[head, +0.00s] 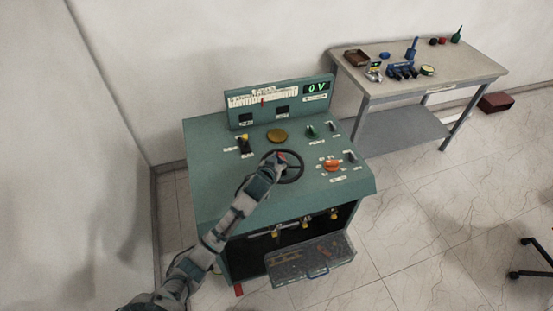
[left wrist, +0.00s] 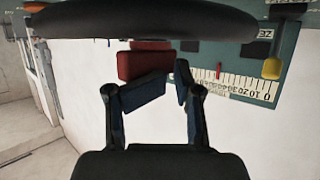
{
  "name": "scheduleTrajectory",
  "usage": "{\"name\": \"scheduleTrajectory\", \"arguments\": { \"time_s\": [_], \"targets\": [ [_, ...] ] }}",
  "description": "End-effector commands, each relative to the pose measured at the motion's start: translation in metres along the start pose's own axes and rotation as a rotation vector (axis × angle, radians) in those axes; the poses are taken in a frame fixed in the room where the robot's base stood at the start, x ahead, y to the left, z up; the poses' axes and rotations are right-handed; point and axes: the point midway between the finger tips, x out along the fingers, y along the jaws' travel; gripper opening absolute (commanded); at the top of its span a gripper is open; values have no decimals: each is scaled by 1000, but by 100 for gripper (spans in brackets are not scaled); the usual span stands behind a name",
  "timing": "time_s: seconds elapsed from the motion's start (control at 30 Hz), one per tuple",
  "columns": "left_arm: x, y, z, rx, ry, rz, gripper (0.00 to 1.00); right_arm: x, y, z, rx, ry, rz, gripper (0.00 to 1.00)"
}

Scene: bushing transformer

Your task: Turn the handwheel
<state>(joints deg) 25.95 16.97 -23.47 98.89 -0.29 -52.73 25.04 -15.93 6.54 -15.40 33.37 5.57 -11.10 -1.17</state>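The handwheel (head: 298,174) is a dark ring with spokes on the sloping top of the green console (head: 225,193). My left gripper (head: 279,158) is over the wheel's upper left part in the head view and hides some of it. A red patch shows at its tip. In the left wrist view a dark curved bar (left wrist: 140,20), likely the wheel's rim, crosses the top. Below it, the left gripper's two fingers (left wrist: 173,84) lean together with a narrow gap. A red block (left wrist: 145,60) shows beyond them. Whether they hold anything is unclear. My right gripper is not in view.
A workbench (head: 465,69) stands at the back right.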

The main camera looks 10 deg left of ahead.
Motion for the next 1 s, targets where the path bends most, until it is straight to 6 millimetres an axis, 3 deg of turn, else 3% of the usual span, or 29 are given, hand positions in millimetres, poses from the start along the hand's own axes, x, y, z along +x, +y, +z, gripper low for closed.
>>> {"name": "scheduleTrajectory", "arguments": {
  "time_s": [0.03,0.37,0.4,0.57,1.0],
  "targets": [
    [4,11,1,-6,2,27,44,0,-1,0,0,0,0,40],
    [10,-5,6,-23,4,36,44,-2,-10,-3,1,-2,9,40],
    [9,-6,6,-23,5,35,40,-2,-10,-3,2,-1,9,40],
    [7,-9,5,-22,7,28,0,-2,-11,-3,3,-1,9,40],
    [9,-16,2,-23,11,22,0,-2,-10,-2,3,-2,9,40]
  ]
}}
